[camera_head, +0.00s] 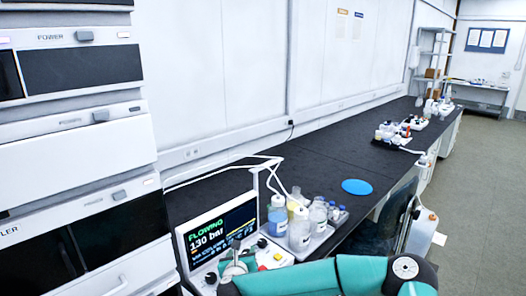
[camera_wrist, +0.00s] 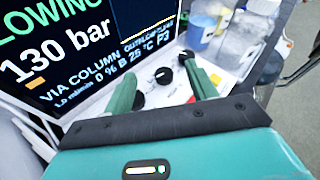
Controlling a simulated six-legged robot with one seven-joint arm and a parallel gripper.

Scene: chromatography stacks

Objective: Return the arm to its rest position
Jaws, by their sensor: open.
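My gripper (camera_wrist: 160,70) is open in the wrist view, its two green fingers spread apart. It is over the control panel (camera_wrist: 220,76) below a screen. A black knob (camera_wrist: 165,75) shows between the fingers, and I see nothing held. Another black knob (camera_wrist: 186,55) is just beyond the right finger. My teal arm (camera_head: 335,276) stretches across the bottom of the head view, in front of the panel. In the head view the fingers cannot be made out clearly. The screen (camera_head: 222,232) reads FLOWING and 130 bar.
White instrument stacks (camera_head: 75,130) stand close at the left. A tray with several bottles (camera_head: 300,230) is right of the screen, with white tubing above. A blue disc (camera_head: 357,187) lies on the black bench (camera_head: 330,150). A dark chair (camera_head: 385,220) and grey floor (camera_head: 480,170) are at right.

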